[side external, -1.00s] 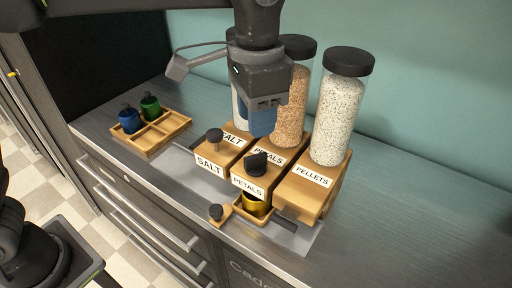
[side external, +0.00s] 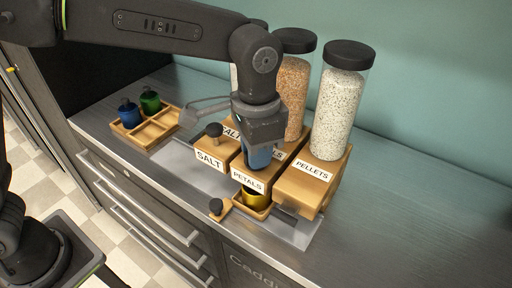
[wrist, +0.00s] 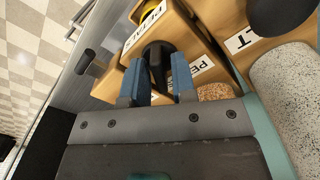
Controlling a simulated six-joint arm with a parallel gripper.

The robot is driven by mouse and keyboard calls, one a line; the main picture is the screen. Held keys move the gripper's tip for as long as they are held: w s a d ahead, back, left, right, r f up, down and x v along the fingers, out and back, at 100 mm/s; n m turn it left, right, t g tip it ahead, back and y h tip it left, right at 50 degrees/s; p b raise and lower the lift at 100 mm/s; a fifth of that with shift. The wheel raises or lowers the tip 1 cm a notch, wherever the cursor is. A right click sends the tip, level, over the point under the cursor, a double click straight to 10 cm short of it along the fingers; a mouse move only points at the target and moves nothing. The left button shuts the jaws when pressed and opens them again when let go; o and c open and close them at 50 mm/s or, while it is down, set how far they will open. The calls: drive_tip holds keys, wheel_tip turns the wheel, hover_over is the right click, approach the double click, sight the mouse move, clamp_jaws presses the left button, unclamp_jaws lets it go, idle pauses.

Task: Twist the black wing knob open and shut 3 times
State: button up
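The black wing knob (wrist: 157,52) is on the wooden petals dispenser (side external: 247,182). In the wrist view it lies between the tips of my gripper's two blue fingers (wrist: 158,66). The fingers stand apart, one on each side of it; I cannot tell whether they touch it. In the side view my gripper (side external: 258,160) points down over the dispenser and hides the knob. A gold cup (side external: 254,196) stands under the dispenser's front, on a small wooden tray.
The salt dispenser (side external: 209,159) with its own black knob (side external: 213,129) is close on the left. The pellets dispenser (side external: 304,185) with a tall jar (side external: 340,112) is close on the right. A wooden tray (side external: 158,133) with blue and green jars stands farther left. The right counter is clear.

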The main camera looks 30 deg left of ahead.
clamp_jaws()
drive_tip(key=n, duration=1.3)
drive_tip(key=shift+n, duration=0.4)
idle(0.7)
drive_tip(key=shift+o, duration=1.2)
unclamp_jaws()
wheel_tip(320, 180, up, 14)
